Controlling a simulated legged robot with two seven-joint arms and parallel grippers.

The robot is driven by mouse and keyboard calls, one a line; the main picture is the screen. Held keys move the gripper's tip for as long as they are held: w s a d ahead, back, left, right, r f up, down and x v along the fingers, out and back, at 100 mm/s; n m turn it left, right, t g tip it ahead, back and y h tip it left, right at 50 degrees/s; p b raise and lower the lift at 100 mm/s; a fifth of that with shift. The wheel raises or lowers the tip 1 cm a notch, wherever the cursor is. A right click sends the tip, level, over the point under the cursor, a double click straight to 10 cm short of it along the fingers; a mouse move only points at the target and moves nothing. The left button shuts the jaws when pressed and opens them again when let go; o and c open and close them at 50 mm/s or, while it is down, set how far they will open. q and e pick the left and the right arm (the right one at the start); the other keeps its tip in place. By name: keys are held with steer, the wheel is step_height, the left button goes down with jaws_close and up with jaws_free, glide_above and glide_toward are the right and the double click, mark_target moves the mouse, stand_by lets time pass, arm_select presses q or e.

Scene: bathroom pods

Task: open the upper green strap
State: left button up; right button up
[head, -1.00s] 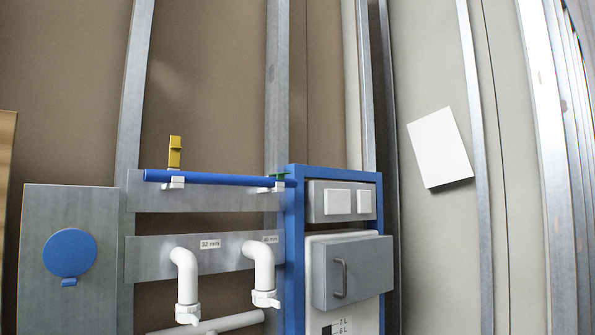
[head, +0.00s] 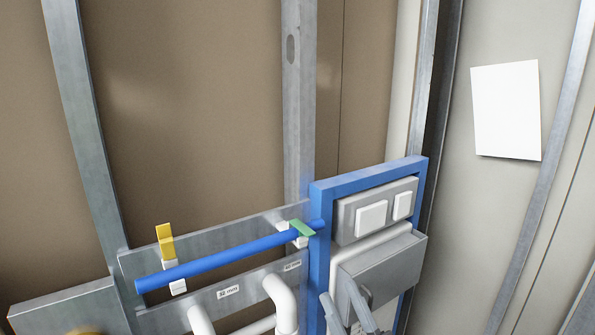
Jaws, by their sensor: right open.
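The green strap (head: 302,228) lies across the top of the blue pipe (head: 215,265) near its right end, at a white clip (head: 283,229). It looks folded down over the pipe. My right gripper (head: 338,291) shows at the bottom edge, in front of the grey box, below the strap and slightly to its right. Its grey fingers are apart with nothing seen between them, and it does not touch the strap. My left gripper is not in view.
A yellow strap (head: 165,242) stands upright at the pipe's left. A blue frame (head: 319,255) holds a panel with white buttons (head: 371,218) and a grey box (head: 385,262). White pipe elbows (head: 282,298) are below. A white sheet (head: 506,110) hangs at right. Space above the pipe is clear.

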mark_target(309, 231)
steer(key=p+x, duration=0.1)
steer(key=x, duration=0.4)
steer(key=p+x, duration=0.2)
steer(key=x, duration=0.3)
steer(key=p+x, duration=0.2)
steer(key=x, duration=0.4)
steer(key=shift+s+a+r, duration=0.2)
steer(key=shift+s+a, duration=0.1)
steer(key=shift+w+r, duration=0.2)
steer(key=shift+a, duration=0.15)
jaws_close()
